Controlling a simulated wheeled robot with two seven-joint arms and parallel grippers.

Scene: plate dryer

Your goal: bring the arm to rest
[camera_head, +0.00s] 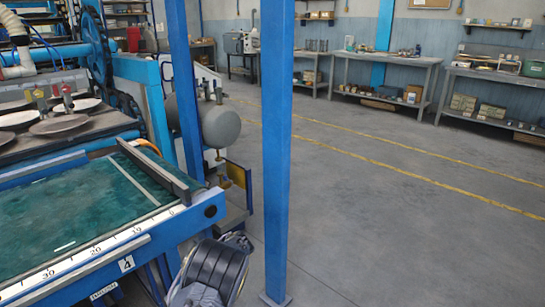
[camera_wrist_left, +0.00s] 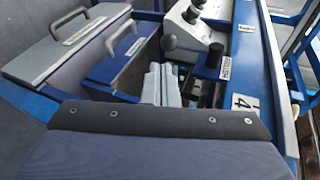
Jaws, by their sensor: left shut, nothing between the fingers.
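No held object is visible.
The blue machine (camera_head: 120,255) with a green bed and a ruler edge fills the left. A blue post (camera_head: 277,150) stands upright near the middle. A grey tank (camera_head: 220,126) is behind the machine. Open floor (camera_head: 400,230) lies right; workbenches (camera_head: 385,72) line the back.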

